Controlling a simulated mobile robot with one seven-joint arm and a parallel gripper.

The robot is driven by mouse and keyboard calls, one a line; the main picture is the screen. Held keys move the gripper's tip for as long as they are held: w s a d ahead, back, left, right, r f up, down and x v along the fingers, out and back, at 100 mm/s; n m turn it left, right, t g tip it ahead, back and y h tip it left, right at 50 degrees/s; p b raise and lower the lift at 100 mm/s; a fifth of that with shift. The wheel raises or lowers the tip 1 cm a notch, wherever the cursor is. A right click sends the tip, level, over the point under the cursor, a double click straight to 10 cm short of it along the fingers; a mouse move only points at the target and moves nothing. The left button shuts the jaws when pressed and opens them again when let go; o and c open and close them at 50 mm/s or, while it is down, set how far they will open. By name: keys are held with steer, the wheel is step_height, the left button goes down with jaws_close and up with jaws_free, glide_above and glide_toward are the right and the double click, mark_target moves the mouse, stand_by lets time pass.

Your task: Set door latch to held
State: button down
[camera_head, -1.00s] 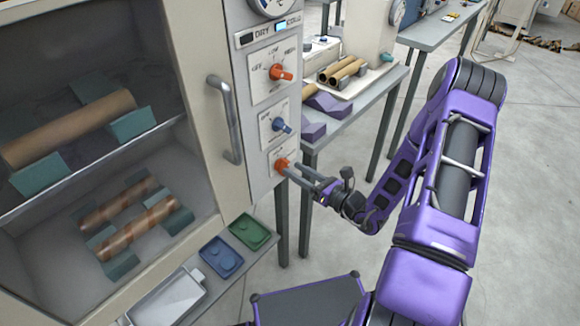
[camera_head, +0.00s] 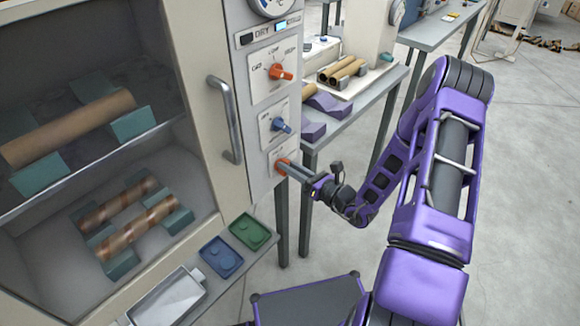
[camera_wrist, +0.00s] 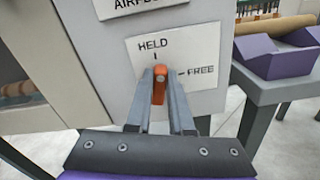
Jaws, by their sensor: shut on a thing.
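The door latch knob (camera_wrist: 159,84) is orange and sits on a white plate (camera_wrist: 200,48) marked HELD at the top and FREE at the right. In the wrist view my gripper (camera_wrist: 160,92) has one finger on each side of the knob and is shut on it. The knob's upper end stands upright, in line with the HELD mark. In the head view my gripper (camera_head: 288,167) reaches the lowest knob of the cabinet's panel from the right. The fingers partly hide the knob there.
Above are a blue knob (camera_head: 281,125) and an upper orange knob (camera_head: 280,72). The cabinet door handle (camera_head: 226,120) is left of the panel. A side table (camera_head: 345,118) with purple cradles and tubes stands to the right. Blue and green trays (camera_head: 250,232) lie below.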

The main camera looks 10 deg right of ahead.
steer(key=shift+s+a+n+b, duration=0.15)
steer(key=shift+n+b, duration=0.45)
steer(key=shift+n, duration=1)
steer(key=c, duration=0.8)
jaws_free()
steer(key=v, duration=1.7)
steer(key=shift+s+r, duration=0.1)
